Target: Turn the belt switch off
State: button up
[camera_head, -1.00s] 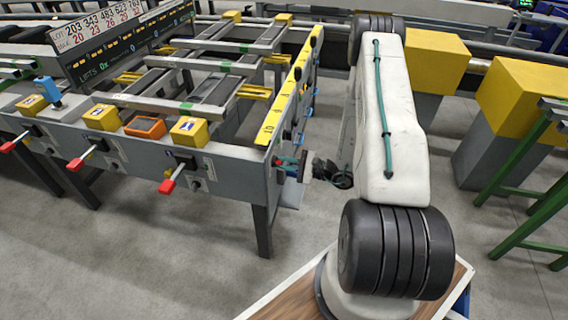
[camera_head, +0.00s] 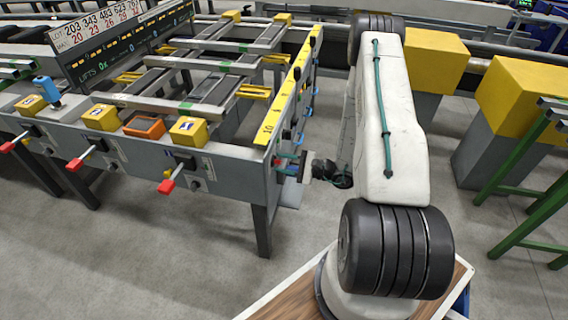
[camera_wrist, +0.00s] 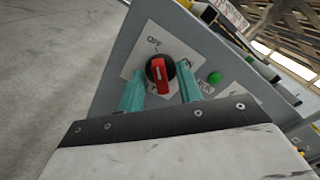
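The belt switch (camera_wrist: 161,74) shows in the wrist view as a red handle on a black round base, on a white plate on the grey panel. Its handle lies nearly upright in the picture. Lettering that looks like OFF sits above it; the rest of the plate is partly hidden. My gripper (camera_wrist: 160,91) has its two teal fingers apart, one on each side of the red handle, with a gap that seems to remain. I cannot tell whether either finger touches it. In the head view my gripper (camera_head: 292,163) is at the table's end panel; the switch is not clear there.
A green button (camera_wrist: 215,77) sits right of the switch in the wrist view. The runout table (camera_head: 232,165) has red-tipped levers (camera_head: 166,186) along its front. Yellow blocks on grey stands (camera_head: 522,92) and a green frame (camera_head: 520,190) stand at right. Grey floor lies open in front.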

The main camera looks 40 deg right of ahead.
jog(key=v, duration=0.7)
jog(key=shift+s+d, duration=0.25)
jog(key=shift+s, duration=0.1)
jog(key=s+a+r+n+g+h, duration=0.3)
jog(key=s+a+r+n, duration=0.3)
jog(key=r, duration=0.6)
jog(key=s+a+r+n+g+h, duration=0.4)
jog(key=s+a+r+n+g, duration=0.1)
jog(key=r, duration=0.8)
jog(key=s+a+r+n+g+h, duration=0.4)
jog(key=s+a+r+n, duration=0.4)
jog(key=r, duration=0.5)
jog(key=shift+s+a+g, duration=0.4)
jog(key=shift+s+a, duration=0.5)
jog(key=shift+a, duration=0.35)
jog(key=shift+r, duration=0.15)
